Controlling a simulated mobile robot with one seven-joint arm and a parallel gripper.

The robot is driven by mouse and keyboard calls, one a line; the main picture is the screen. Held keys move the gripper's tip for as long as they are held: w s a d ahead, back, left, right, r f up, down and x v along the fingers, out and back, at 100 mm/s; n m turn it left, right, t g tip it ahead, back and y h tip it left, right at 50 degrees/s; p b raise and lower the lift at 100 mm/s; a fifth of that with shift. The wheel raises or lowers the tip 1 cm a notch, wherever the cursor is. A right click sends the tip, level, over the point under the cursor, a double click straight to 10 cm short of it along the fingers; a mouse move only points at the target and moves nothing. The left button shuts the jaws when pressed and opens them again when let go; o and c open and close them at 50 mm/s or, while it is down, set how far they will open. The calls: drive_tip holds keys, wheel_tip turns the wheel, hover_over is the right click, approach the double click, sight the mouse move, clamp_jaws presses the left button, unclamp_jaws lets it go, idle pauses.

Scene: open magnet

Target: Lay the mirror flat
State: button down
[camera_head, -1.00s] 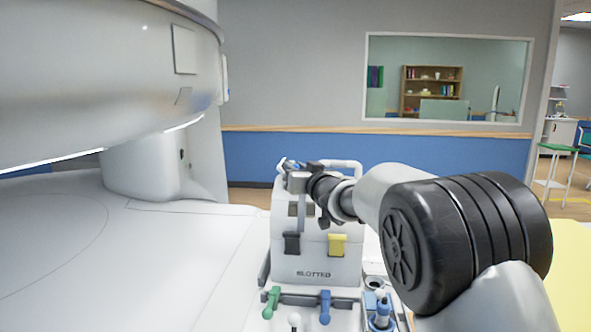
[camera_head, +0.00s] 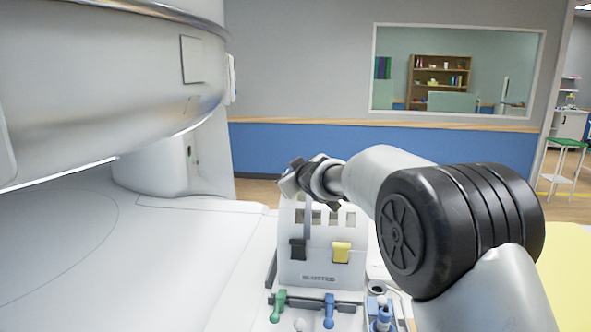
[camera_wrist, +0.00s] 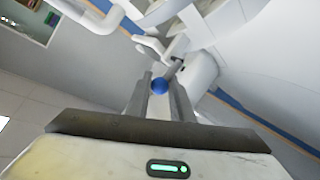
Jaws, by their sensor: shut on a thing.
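My gripper (camera_head: 291,180) is above the top left of a white slotted holder, pointing left. In the wrist view its two fingers (camera_wrist: 160,98) are shut on a small piece with a round blue end (camera_wrist: 159,86). Most of that piece is hidden, and I cannot tell whether it belongs to the mirror. No reflecting face shows clearly. The white holder (camera_head: 322,266) stands upright with a row of openings near its top. A dark upright strip (camera_head: 306,222) runs down its left side to a black tab (camera_head: 298,249); a yellow tab (camera_head: 341,252) sits to the right.
Green (camera_head: 278,305) and blue (camera_head: 329,311) handled pieces stand in front of the holder. A blue-and-white item (camera_head: 381,315) is at the front right. The white magnet (camera_head: 110,75) overhangs the left. Its white bed (camera_head: 180,260) is clear.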

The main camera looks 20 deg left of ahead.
drive_tip(key=shift+a+n+h, duration=0.15)
drive_tip(key=shift+n+h, duration=0.15)
drive_tip(key=shift+n, duration=0.2)
idle(0.3)
drive_tip(key=c, duration=1.6)
unclamp_jaws()
drive_tip(key=b+v, duration=0.1)
drive_tip(key=v, duration=0.7)
drive_tip(key=b+v, duration=0.2)
drive_tip(key=v, duration=0.7)
drive_tip(key=shift+s+r, duration=0.15)
drive_tip(key=shift+r, duration=0.15)
